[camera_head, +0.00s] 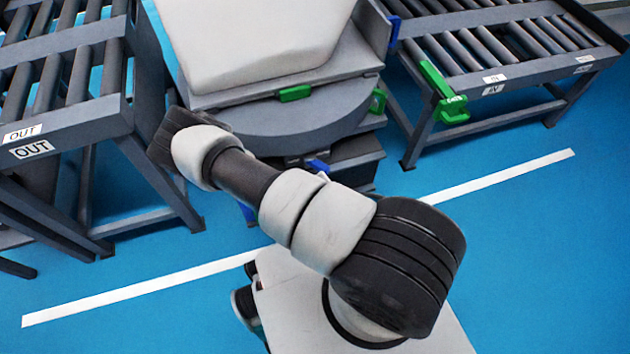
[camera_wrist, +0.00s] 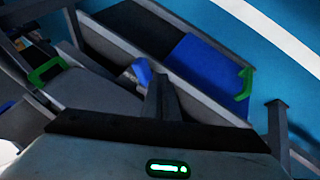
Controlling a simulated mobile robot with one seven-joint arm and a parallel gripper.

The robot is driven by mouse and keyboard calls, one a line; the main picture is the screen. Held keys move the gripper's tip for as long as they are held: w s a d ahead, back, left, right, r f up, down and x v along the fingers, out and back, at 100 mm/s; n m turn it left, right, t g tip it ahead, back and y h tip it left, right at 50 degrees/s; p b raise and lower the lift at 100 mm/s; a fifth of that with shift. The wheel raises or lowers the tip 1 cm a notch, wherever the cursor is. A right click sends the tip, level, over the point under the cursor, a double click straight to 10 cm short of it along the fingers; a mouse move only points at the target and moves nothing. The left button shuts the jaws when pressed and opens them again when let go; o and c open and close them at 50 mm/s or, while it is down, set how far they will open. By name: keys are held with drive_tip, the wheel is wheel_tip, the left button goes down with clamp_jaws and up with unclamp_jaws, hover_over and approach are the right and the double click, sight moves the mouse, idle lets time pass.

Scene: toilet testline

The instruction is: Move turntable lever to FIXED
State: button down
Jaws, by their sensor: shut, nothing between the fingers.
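The turntable (camera_head: 290,112) is a grey round plate under a large white block in the head view. A small blue lever (camera_head: 318,165) sticks out below its front edge, partly behind my arm. In the wrist view a blue lever (camera_wrist: 142,70) shows just left of my gripper (camera_wrist: 161,80). My gripper's dark fingers are shut with nothing between them. The fingertips look close to the lever, but I cannot tell whether they touch it. My gripper is hidden in the head view. No FIXED marking is readable.
Green handles sit at the turntable's front (camera_head: 295,92) and right side (camera_head: 377,101). A roller conveyor marked OUT (camera_head: 60,120) stands left, and another roller conveyor (camera_head: 500,75) with a green catch (camera_head: 445,95) stands right. Blue floor in front is open.

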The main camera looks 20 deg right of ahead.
drive_tip(key=v, duration=0.2)
drive_tip(key=shift+s+r, duration=0.2)
idle(0.4)
drive_tip(key=w+a+r+m+g+y, duration=0.1)
drive_tip(key=w+a+r, duration=0.15)
drive_tip(key=r, duration=0.55)
drive_tip(key=w+a+r+m+y, duration=0.15)
drive_tip(key=a+r, duration=0.25)
drive_tip(key=r, duration=0.5)
drive_tip(key=w+a+r+m+g, duration=0.1)
drive_tip(key=w+a+r, duration=0.2)
drive_tip(key=r, duration=0.5)
drive_tip(key=s+r+y, duration=0.1)
drive_tip(key=s+r, duration=0.4)
drive_tip(key=r, duration=0.8)
drive_tip(key=s+r+y, duration=0.1)
drive_tip(key=s+r, duration=0.3)
drive_tip(key=r, duration=0.8)
drive_tip(key=s+d+r+t, duration=0.1)
drive_tip(key=s+d+r, duration=0.1)
drive_tip(key=s+r, duration=0.35)
drive_tip(key=s+d+r, duration=0.1)
drive_tip(key=s+r, duration=0.2)
drive_tip(key=s, duration=0.5)
wheel_tip(320, 180, up, 23)
drive_tip(key=p, duration=2.3)
drive_tip(key=shift+n+h, duration=0.35)
drive_tip(key=shift+n, duration=0.1)
